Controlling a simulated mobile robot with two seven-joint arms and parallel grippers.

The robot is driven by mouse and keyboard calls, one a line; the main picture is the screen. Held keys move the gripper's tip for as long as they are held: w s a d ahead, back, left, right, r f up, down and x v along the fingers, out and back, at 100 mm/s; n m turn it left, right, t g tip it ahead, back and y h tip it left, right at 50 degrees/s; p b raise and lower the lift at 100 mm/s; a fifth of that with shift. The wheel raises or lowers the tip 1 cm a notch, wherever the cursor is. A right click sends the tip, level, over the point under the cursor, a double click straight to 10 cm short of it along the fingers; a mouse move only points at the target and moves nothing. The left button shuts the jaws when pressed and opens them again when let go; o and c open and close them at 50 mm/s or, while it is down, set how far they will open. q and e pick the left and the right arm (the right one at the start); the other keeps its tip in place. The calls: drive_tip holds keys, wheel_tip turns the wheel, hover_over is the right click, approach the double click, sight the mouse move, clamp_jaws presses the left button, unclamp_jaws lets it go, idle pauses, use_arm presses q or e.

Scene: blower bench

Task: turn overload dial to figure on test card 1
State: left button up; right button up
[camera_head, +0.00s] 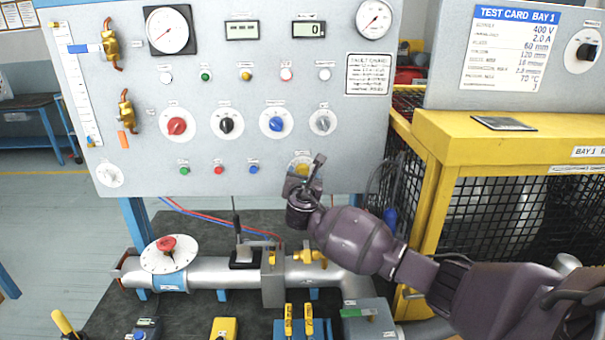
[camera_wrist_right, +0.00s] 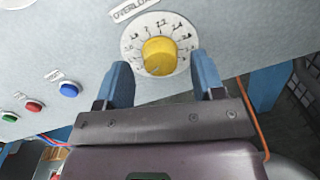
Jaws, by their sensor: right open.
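The overload dial (camera_wrist_right: 159,56) is a yellow knob on a white numbered plate under an "OVERLOAD" label in the right wrist view. In the head view the dial (camera_head: 301,166) sits low on the grey panel, partly hidden by my right gripper (camera_head: 308,180). In the wrist view the two blue fingers of the right gripper (camera_wrist_right: 163,82) are apart, below and either side of the knob, with nothing between them. I cannot read the knob's setting. The test card (camera_head: 516,47) at upper right lists 400 V, 2.0 A and other figures. My left gripper is not in view.
Red, black, blue and grey knobs (camera_head: 277,123) run in a row above the dial. Small red (camera_wrist_right: 34,105) and blue (camera_wrist_right: 69,90) buttons lie left of it. A yellow mesh cage (camera_head: 440,170) stands right; a pipe (camera_head: 205,271) crosses the bench below.

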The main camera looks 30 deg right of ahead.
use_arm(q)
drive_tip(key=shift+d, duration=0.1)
use_arm(e)
drive_tip(key=shift+w+d, duration=0.4)
drive_tip(key=shift+w, duration=0.2)
drive_tip(key=c, duration=0.9)
drive_tip(key=shift+m, duration=0.3)
